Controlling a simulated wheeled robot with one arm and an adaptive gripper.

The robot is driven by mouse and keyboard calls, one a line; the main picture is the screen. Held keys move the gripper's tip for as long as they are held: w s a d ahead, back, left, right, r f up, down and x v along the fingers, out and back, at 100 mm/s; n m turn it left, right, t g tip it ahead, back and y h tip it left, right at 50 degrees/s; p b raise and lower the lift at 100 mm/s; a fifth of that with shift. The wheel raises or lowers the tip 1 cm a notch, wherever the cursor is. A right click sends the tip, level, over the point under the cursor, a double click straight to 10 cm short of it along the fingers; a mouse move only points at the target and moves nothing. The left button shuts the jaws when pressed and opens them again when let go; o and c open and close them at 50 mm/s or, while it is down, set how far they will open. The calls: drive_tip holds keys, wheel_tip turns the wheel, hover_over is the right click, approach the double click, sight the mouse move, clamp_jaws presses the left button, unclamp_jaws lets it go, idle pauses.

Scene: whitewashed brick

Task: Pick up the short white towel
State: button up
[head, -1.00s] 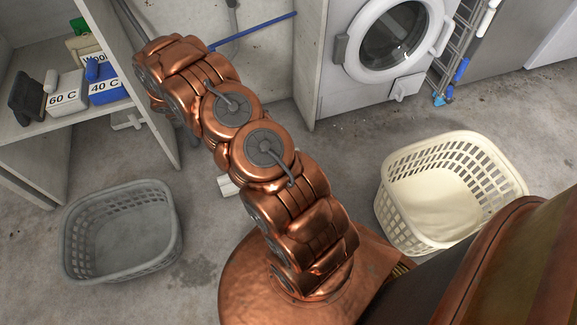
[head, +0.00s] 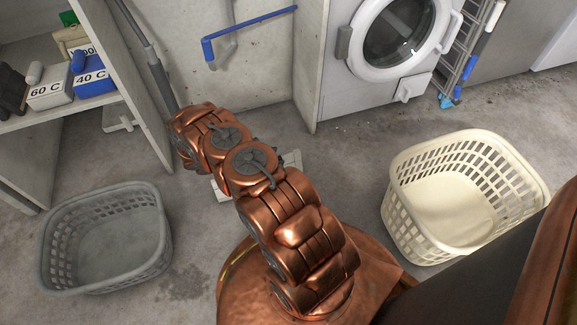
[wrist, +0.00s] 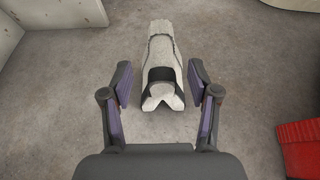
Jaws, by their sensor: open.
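In the wrist view a long off-white thing (wrist: 162,45) lies on the floor, with a dark band across its near part. It may be the short white towel, but I cannot tell for sure. My gripper (wrist: 160,82) is open, with one finger on either side of the near part of this thing. Both fingers look apart from it. In the head view my arm hides the gripper. Pale white pieces (head: 291,160) show on the floor behind the arm; I cannot tell whether they are the same thing.
A grey basket (head: 105,275) stands at the left and a cream basket (head: 440,245) at the right. A washing machine (head: 335,90) is at the back. Shelves with labelled boxes (head: 50,93) are at the left. A red object (wrist: 300,150) lies at the wrist view's right edge.

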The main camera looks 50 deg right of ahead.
sight(285, 156)
drive_tip(key=b+x, duration=0.3)
drive_tip(key=x, duration=0.3)
drive_tip(key=shift+s, duration=0.1)
drive_tip(key=shift+s+d+f+b, duration=0.2)
drive_tip(key=shift+d+b, duration=0.2)
drive_tip(key=shift+d, duration=0.15)
drive_tip(key=shift+c, duration=0.2)
clamp_jaws()
